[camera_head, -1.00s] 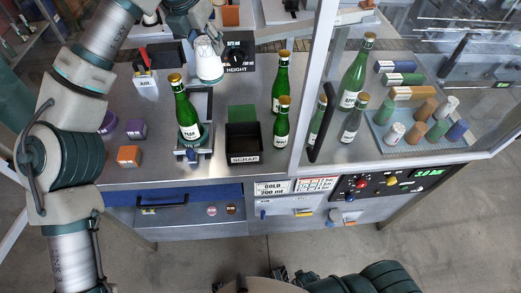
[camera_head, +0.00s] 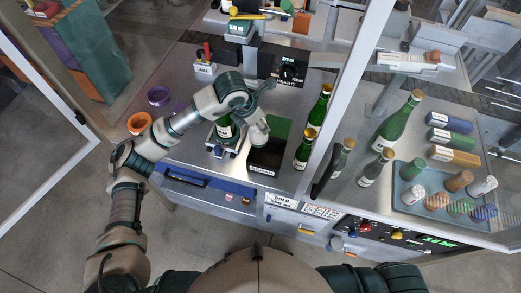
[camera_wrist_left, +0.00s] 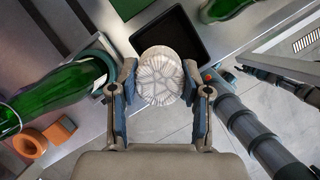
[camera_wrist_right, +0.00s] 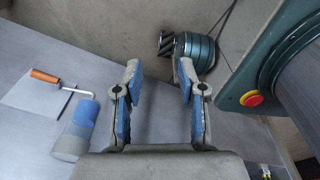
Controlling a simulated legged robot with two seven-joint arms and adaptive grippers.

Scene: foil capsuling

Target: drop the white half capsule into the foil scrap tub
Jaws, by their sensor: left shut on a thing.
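The white half capsule (camera_wrist_left: 160,78) is pale and ribbed, and sits between the fingers of my left gripper (camera_wrist_left: 160,92), which is shut on it. My right gripper (camera_wrist_right: 158,75) is open and empty.
A green bottle (camera_head: 224,127) stands in a holder just left of the tub. More bottles (camera_head: 305,148) stand close on its right, beside the clear guard's frame. A tray (camera_head: 414,201) of coloured capsules lies further right. An orange ring (camera_head: 139,123) lies at the left.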

